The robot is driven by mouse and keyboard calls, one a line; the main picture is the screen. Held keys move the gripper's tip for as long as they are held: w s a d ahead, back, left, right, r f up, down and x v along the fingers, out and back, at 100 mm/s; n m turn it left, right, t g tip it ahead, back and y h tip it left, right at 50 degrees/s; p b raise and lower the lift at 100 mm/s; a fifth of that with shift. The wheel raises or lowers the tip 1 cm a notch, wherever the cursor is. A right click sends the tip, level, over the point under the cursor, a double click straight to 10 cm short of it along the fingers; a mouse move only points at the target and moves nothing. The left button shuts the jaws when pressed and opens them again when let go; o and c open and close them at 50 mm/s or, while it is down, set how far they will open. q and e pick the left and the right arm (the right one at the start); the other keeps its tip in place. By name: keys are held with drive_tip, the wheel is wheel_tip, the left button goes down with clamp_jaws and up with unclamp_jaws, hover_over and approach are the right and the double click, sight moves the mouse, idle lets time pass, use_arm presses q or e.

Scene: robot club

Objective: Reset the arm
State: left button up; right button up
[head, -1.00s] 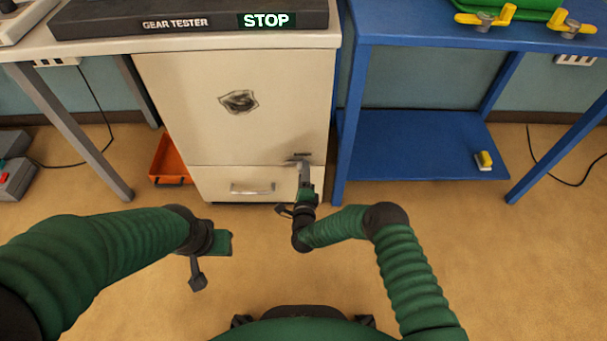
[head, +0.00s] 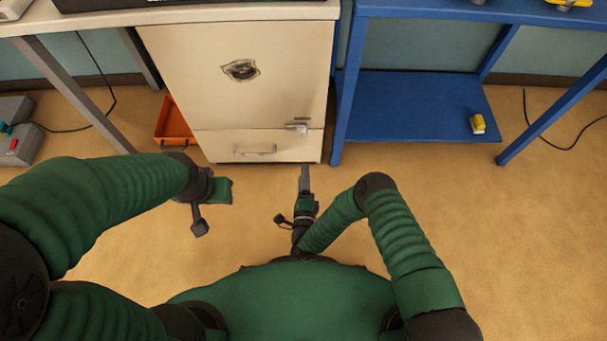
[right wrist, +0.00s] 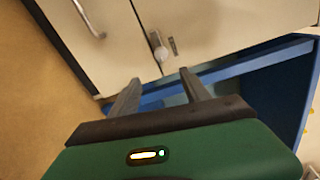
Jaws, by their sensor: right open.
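My right gripper (head: 305,172) is in front of the base of a cream cabinet (head: 240,95), apart from it. In the right wrist view its two fingers (right wrist: 160,88) are spread with nothing between them. The cabinet's latch knob (right wrist: 157,45) and drawer handle (right wrist: 88,18) show beyond the fingers. My left gripper (head: 215,190) is over the floor at left centre; its fingers are not clear enough to tell whether it is open or shut. Both arms are bent in front of my green body.
A blue table with a low shelf (head: 405,115) stands at the right, with a small yellow object (head: 477,124) on the shelf. An orange bin (head: 172,124) is on the floor left of the cabinet. A grey box (head: 18,135) is at the far left. The floor in front is clear.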

drive_tip(key=shift+s, duration=0.15)
drive_tip(key=w+r+n+g+y, duration=0.4)
drive_tip(key=w+r+n+g, duration=0.25)
drive_tip(key=r+n, duration=0.5)
drive_tip(key=s+d+r+n+g+h+p, duration=0.15)
drive_tip(key=s+d+r+n+g, duration=0.25)
drive_tip(key=s+d+r, duration=0.5)
drive_tip(key=s+d+r+n+g+h, duration=0.3)
drive_tip(key=s+d+r+n+g, duration=0.15)
drive_tip(key=s+d, duration=0.8)
wheel_tip(320, 180, up, 33)
drive_tip(key=s+a+p, duration=0.1)
drive_tip(key=a+p, duration=0.1)
drive_tip(key=p, duration=3)
drive_tip(key=shift+p, duration=0.4)
